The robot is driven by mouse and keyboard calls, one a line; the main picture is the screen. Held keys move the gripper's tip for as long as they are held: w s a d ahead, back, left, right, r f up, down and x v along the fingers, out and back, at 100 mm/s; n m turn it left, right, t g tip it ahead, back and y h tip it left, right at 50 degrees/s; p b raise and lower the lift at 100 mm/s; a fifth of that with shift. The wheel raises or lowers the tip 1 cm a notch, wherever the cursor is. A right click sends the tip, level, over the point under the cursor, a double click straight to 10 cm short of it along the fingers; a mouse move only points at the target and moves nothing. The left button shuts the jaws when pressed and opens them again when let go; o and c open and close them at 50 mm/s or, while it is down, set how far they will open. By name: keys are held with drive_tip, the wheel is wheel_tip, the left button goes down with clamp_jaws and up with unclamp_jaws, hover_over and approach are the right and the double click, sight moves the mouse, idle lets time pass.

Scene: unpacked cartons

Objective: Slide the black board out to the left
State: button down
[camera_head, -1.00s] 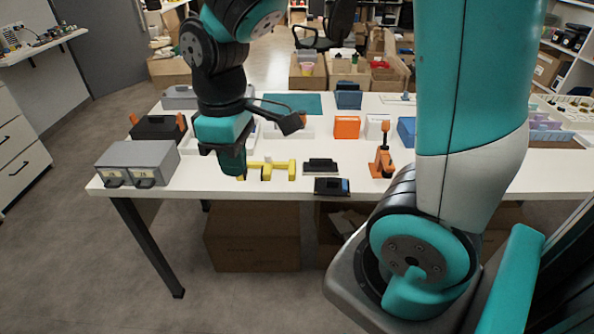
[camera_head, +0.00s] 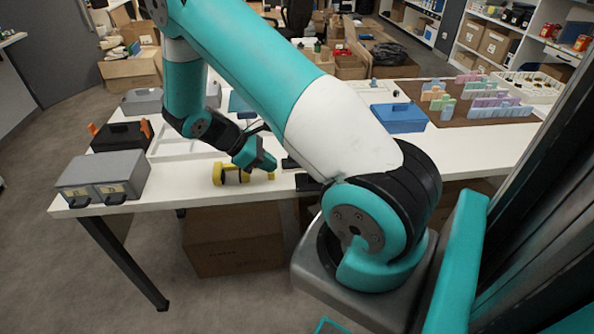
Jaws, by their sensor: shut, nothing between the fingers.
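Two small dark items show at the table's front, partly hidden by my arm: a flat black one (camera_head: 307,183) near the front edge and another black one (camera_head: 289,163) just behind it. I cannot tell which is the black board. My gripper (camera_head: 268,164) is shut and empty, left of the dark items and low over the table behind the yellow piece. Whether it touches anything is not clear. The yellow piece (camera_head: 232,175) lies left of the dark items on the white table (camera_head: 165,190).
A grey two-drawer box (camera_head: 105,177) stands at the table's left front corner, with a black orange-clasped case (camera_head: 122,137) behind it. A blue case (camera_head: 400,117) and a brown mat (camera_head: 465,112) are at the right. Bare tabletop lies between grey box and yellow piece.

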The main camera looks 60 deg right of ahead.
sight(299, 182)
drive_tip(key=x, duration=0.5)
drive_tip(key=shift+s+d+r+p, duration=0.1)
drive_tip(key=shift+s+d+p, duration=0.1)
drive_tip(key=shift+s+p, duration=0.15)
drive_tip(key=shift+s+d+p, duration=0.3)
drive_tip(key=shift+s+d, duration=0.4)
drive_tip(key=shift+s, duration=0.1)
drive_tip(key=shift+s+d, duration=0.4)
drive_tip(key=shift+s, duration=0.05)
